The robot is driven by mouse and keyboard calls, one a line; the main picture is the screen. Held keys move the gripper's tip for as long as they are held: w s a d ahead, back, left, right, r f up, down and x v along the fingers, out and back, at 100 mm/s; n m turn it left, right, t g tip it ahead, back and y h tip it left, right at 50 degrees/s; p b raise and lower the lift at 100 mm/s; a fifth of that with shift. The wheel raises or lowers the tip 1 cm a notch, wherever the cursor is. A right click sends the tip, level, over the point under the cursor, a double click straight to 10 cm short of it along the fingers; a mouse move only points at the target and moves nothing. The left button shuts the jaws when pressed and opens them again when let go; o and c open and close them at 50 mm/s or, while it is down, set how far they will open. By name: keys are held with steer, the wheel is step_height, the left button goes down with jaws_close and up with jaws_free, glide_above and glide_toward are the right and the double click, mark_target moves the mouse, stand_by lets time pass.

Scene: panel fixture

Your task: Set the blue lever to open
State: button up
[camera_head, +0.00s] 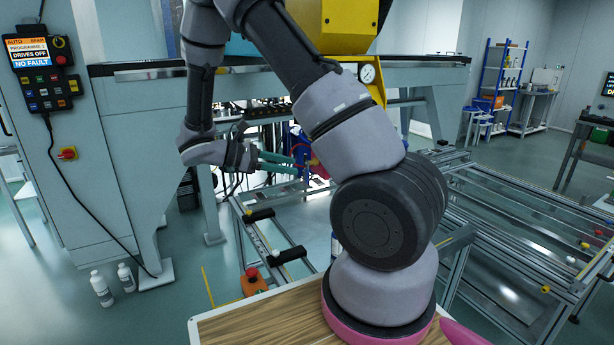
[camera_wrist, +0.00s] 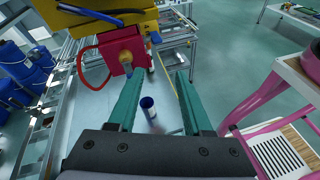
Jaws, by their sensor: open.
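A red box (camera_wrist: 101,56) hangs under a yellow housing (camera_wrist: 112,22) in the wrist view. A small blue piece that looks like the blue lever (camera_wrist: 128,70) points down from a pale round hub on the box's face. A second blue-tipped part (camera_wrist: 156,38) stands just right of the box; I cannot tell its link to the lever. My gripper (camera_wrist: 158,78) is open and empty, its two green fingers pointing toward the box and apart from it. In the head view my gripper (camera_head: 284,162) is beside the red box (camera_head: 318,168), which my arm partly hides.
A red hose (camera_wrist: 82,62) loops left of the box. A blue and white container (camera_wrist: 148,106) shows on the floor between my fingers. Blue drums (camera_wrist: 35,58) stand at the left, and a pink frame (camera_wrist: 262,105) is at the right. Metal rails (camera_head: 500,205) lie right of my arm.

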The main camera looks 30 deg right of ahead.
mark_target(306, 175)
steer(key=w+a+f+n+t+h, duration=0.2)
steer(key=w+f+n+t+h, duration=0.2)
steer(key=f+n, duration=0.15)
steer(key=shift+m, duration=0.25)
steer(key=d, duration=1)
steer(key=shift+d+f, duration=0.2)
steer(key=shift+f, duration=0.2)
jaws_close()
